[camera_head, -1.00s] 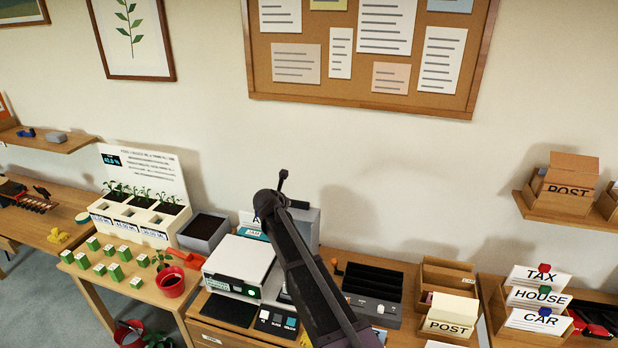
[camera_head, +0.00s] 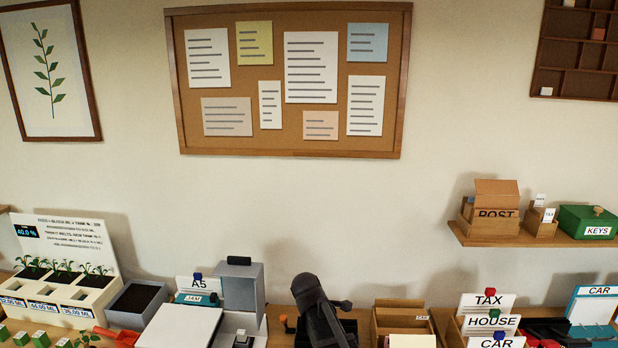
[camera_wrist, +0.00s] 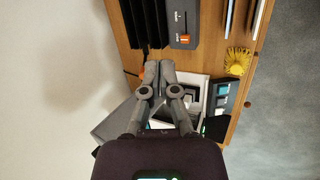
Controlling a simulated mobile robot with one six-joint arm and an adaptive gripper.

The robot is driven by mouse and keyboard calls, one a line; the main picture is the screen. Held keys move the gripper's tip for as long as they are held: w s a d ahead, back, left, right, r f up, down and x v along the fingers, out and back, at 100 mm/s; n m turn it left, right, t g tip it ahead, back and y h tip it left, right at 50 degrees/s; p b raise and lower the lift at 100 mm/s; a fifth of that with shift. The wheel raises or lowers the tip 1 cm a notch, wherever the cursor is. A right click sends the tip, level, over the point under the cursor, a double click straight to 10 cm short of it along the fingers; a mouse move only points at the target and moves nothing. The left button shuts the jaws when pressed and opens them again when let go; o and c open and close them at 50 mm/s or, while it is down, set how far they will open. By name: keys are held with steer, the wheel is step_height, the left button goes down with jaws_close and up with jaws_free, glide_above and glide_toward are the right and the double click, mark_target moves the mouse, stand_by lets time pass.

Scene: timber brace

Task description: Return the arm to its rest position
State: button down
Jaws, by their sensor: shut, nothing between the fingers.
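My gripper (camera_wrist: 159,72) shows in the wrist view with its two grey fingers together and nothing between them. It is above the wooden desk (camera_wrist: 128,38), over a grey and white machine. In the head view my dark arm stands at the bottom middle, in front of the desk things. My gripper's fingertips cannot be made out clearly there.
A grey machine (camera_head: 240,290) stands left of my arm. A wall shelf (camera_head: 530,237) carries boxes. The wall below the cork board (camera_head: 290,142) is clear.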

steer(key=s+d+f+m+g+y+b, duration=0.1)
steer(key=s+d+f+m+g+b, duration=0.1)
steer(key=s+d+m, duration=0.5)
steer(key=s+d+f+m+g+y+b, duration=0.1)
steer(key=s+d+f+m, duration=0.3)
steer(key=s, duration=0.7)
steer(key=d+m+g+b, duration=0.1)
steer(key=d+m, duration=0.1)
steer(key=m, duration=0.2)
steer(key=shift+s+d+f+m+g+y, duration=0.3)
steer(key=shift+s+d+m, duration=0.1)
